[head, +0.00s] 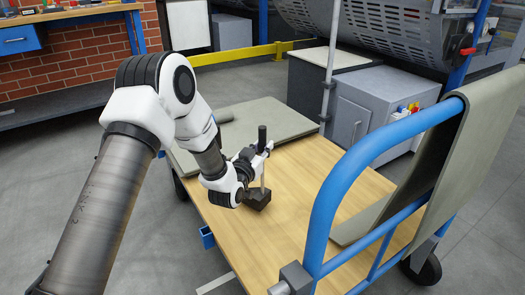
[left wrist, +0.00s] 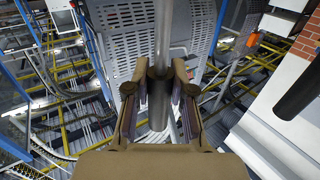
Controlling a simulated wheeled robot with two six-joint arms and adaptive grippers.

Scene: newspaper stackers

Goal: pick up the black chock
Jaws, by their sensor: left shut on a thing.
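The black chock (head: 259,200) is a dark block with a thin upright rod and a black grip (head: 262,133) at its top. It is over the wooden deck of the cart (head: 300,190); I cannot tell whether its base touches the deck. My left gripper (head: 262,152) is shut on the chock's upright handle and hides part of it. In the left wrist view the gripper's two fingers (left wrist: 158,90) close around a dark cylinder (left wrist: 158,108), with a pale rod beyond it. My right gripper is not in view.
The cart's blue rail (head: 345,185) with a grey mat (head: 480,145) stands on the right. Another grey mat (head: 250,120) lies at the deck's far end. A grey cabinet (head: 378,108) stands behind. The deck's middle is clear.

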